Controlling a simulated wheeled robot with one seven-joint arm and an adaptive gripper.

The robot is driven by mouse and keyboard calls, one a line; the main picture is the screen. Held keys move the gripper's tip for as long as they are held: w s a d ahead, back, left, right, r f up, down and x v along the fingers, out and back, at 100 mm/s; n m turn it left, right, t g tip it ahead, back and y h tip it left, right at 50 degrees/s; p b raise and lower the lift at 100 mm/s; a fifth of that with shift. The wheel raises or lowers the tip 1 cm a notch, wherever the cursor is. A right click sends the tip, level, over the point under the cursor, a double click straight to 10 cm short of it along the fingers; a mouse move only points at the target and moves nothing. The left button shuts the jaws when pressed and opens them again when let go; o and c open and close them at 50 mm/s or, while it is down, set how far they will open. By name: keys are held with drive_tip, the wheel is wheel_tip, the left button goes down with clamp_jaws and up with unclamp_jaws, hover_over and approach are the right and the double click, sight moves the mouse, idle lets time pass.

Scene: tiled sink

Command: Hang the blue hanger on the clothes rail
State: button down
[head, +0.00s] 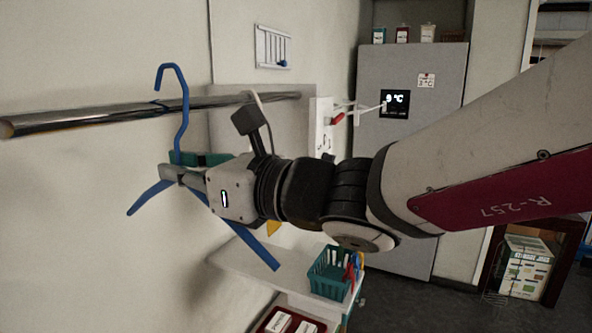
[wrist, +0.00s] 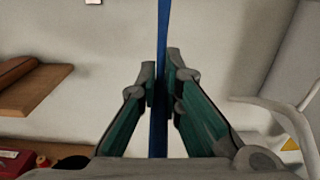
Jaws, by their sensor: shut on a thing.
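The blue hanger (head: 183,125) is upright in the head view, its hook above the level of the chrome clothes rail (head: 60,118) and its arms sloping down below my gripper. My gripper (head: 172,172) is shut on the hanger's neck, just below the rail. The stem crosses in front of the rail. The hook's tip points left and shows a little above the rail's top edge; I cannot tell whether the hook is around the rail or nearer to me. In the wrist view, the blue hanger (wrist: 162,35) runs between the fingertips of my gripper (wrist: 161,72).
A low shelf (head: 245,263) with a teal basket (head: 328,278) stands below. A grey fridge (head: 400,160) is at the back. The rail's left part is clear.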

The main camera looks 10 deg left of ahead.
drive_tip(key=shift+w+a, duration=0.1)
drive_tip(key=shift+a, duration=0.25)
drive_tip(key=shift+d+f+b, duration=0.1)
drive_tip(key=shift+f+b, duration=0.75)
drive_tip(key=shift+f, duration=0.55)
drive_tip(key=c, duration=1.7)
unclamp_jaws()
drive_tip(key=shift+o, duration=0.2)
